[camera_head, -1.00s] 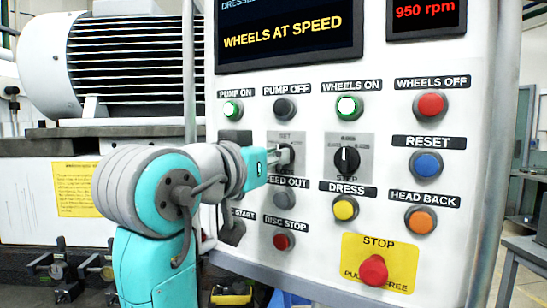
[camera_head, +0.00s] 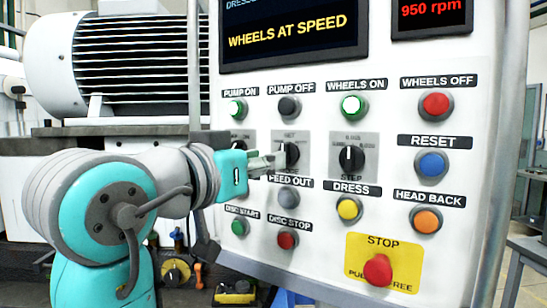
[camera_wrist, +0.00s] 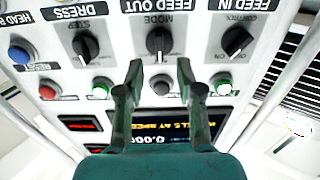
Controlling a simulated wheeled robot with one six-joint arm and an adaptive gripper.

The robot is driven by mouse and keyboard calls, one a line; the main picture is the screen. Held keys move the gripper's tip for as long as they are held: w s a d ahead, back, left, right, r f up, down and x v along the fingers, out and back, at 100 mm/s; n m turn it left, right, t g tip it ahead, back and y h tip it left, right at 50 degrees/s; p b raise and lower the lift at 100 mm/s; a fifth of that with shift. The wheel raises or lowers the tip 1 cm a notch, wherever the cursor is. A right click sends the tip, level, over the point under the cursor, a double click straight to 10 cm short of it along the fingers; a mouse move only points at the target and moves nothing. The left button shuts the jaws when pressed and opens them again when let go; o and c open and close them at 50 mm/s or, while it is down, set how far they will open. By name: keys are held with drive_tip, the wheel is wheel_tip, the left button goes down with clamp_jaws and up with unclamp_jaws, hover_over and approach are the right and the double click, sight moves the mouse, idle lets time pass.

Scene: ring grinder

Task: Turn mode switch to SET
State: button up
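The mode switch (camera_head: 291,153) is a black knob on a grey plate in the panel's middle row, with a SET label above it. In the wrist view, which is upside down, the mode switch (camera_wrist: 160,42) stands roughly vertical under its MODE label. My gripper (camera_head: 281,160) is just left of the knob in the head view, and its fingers partly cover the plate. In the wrist view my gripper (camera_wrist: 160,66) is open, with nothing between its fingers. The knob lies beyond the gap between the fingertips and appears apart from them.
The STEP knob (camera_head: 351,158) is right of the mode switch. The CONTROL knob (camera_wrist: 236,42) is on the other side. A grey FEED OUT button (camera_head: 288,199) is below, and a red STOP button (camera_head: 378,270) is lower right. The display (camera_head: 290,35) reads WHEELS AT SPEED.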

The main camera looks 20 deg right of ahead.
drive_tip(key=v, duration=0.6)
drive_tip(key=shift+s+a, duration=0.25)
drive_tip(key=shift+a, duration=0.05)
